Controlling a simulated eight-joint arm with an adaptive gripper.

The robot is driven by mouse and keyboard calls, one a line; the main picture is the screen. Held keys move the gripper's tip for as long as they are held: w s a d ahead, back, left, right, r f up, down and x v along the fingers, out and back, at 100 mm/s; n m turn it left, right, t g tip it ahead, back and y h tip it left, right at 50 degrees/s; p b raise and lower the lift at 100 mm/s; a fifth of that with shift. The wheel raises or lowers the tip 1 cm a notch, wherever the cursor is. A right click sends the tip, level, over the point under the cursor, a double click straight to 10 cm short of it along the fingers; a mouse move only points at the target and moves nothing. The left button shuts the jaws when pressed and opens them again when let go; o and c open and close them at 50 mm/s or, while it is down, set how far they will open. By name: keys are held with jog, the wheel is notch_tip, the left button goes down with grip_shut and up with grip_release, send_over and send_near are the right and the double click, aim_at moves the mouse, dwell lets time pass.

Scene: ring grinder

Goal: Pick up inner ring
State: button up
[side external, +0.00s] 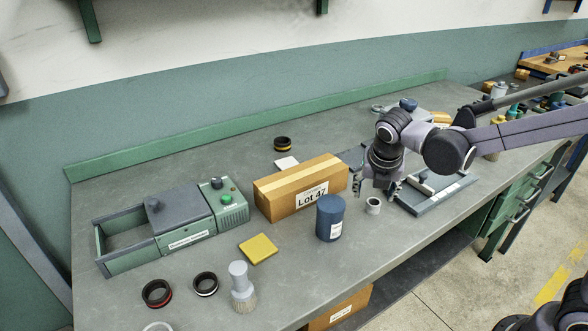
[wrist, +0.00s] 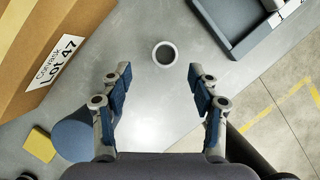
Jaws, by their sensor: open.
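A small light-grey metal ring (side external: 373,205), which looks like the inner ring, stands on the grey bench beside the blue canister. In the wrist view the ring (wrist: 156,61) shows from above, ahead of the fingertips and roughly centred between them. My gripper (side external: 375,187) is open and empty above the bench, close to the ring and not visibly touching it. In the wrist view both fingers of my gripper (wrist: 161,76) are spread wide with nothing between them.
A blue canister (side external: 330,218) and the Lot 47 box (side external: 300,186) stand left of the ring; a grey-blue tray fixture (side external: 436,196) lies right. Dark rings (side external: 157,293), a brush (side external: 241,287), a yellow pad (side external: 258,249) and a green machine (side external: 185,232) are farther left.

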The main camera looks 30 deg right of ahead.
aim_at(374, 202)
jog(key=shift+d+x, duration=0.2)
jog(key=shift+x, duration=1.05)
jog(key=shift+d+x, duration=0.15)
jog(key=shift+x, duration=1.15)
jog(key=shift+s, duration=0.2)
jog(key=shift+c, duration=0.4)
jog(key=shift+r, duration=0.1)
grip_shut()
